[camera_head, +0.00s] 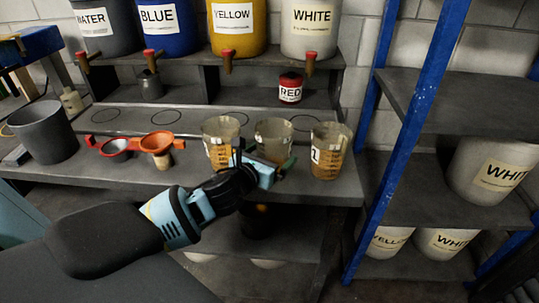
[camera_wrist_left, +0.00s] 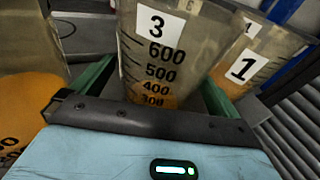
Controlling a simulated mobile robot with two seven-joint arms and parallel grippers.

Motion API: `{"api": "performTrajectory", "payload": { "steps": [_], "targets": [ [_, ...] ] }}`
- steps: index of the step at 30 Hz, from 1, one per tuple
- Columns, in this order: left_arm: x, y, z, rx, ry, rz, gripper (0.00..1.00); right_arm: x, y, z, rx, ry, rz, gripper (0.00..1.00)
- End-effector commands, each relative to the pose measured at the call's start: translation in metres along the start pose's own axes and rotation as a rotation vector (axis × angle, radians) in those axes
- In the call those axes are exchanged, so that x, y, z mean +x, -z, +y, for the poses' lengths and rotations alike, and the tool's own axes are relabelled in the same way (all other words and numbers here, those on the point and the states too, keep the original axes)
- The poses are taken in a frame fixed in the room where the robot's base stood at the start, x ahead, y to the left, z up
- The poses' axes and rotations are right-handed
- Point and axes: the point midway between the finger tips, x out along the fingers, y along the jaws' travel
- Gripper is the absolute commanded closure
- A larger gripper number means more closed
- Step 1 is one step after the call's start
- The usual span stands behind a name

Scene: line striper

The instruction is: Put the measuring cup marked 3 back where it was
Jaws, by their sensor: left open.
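The measuring cup marked 3 (camera_wrist_left: 158,50) is clear, with dark scale numbers and orange content low inside. In the head view it appears to be the middle cup (camera_head: 273,138) of three on the bench, its lower part hidden by my gripper. My left gripper (camera_head: 265,166) is open in front of it. In the wrist view the green fingers of the left gripper (camera_wrist_left: 157,78) lie on either side of the cup; whether they touch it I cannot tell. The cup marked 1 (camera_head: 330,155) stands to the right. My right gripper is not in view.
Another cup (camera_head: 221,135) stands close on the left. Drawn circles (camera_head: 166,117) mark the bench (camera_head: 200,180) behind the cups.

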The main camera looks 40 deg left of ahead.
Motion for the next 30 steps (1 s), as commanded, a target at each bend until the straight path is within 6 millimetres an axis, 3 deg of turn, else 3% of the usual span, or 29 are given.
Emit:
{"api": "performTrajectory", "payload": {
  "steps": [5, 21, 30],
  "targets": [
    [-0.005, -0.003, 0.0, 0.002, 0.001, 0.001, 0.0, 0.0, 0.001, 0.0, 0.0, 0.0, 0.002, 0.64],
    [-0.092, -0.002, 0.0, 0.002, 0.002, 0.003, 0.0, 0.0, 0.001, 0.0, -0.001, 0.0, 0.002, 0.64],
    [-0.117, -0.002, 0.0, 0.0, 0.001, 0.002, 0.0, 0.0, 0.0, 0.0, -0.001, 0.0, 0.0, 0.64]
  ]
}}
